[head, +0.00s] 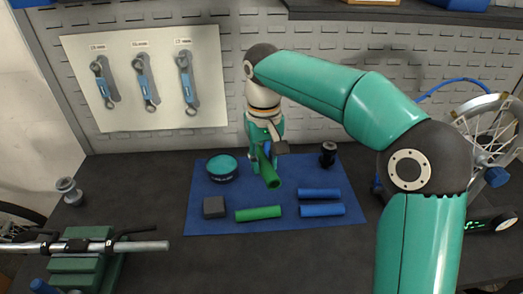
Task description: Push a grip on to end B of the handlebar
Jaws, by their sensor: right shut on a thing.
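My right gripper (266,152) is above the blue mat (280,228), shut on a green grip (269,174) that is held tilted. A second green grip (258,213) lies on the mat. Two blue grips (320,193) lie side by side on its right part. The handlebar (140,246) is at the lower left, held over a green stand (90,262). Its bare silver end points right, well apart from the held grip. I cannot read any end label. My left gripper is not in view.
A teal round dish (222,166), a dark block (214,207) and a small black cylinder (328,153) are on or by the mat. A silver part (68,190) stands at the left. Wrenches (144,82) hang behind. A wheel (490,130) is at the right. The bench between mat and handlebar is clear.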

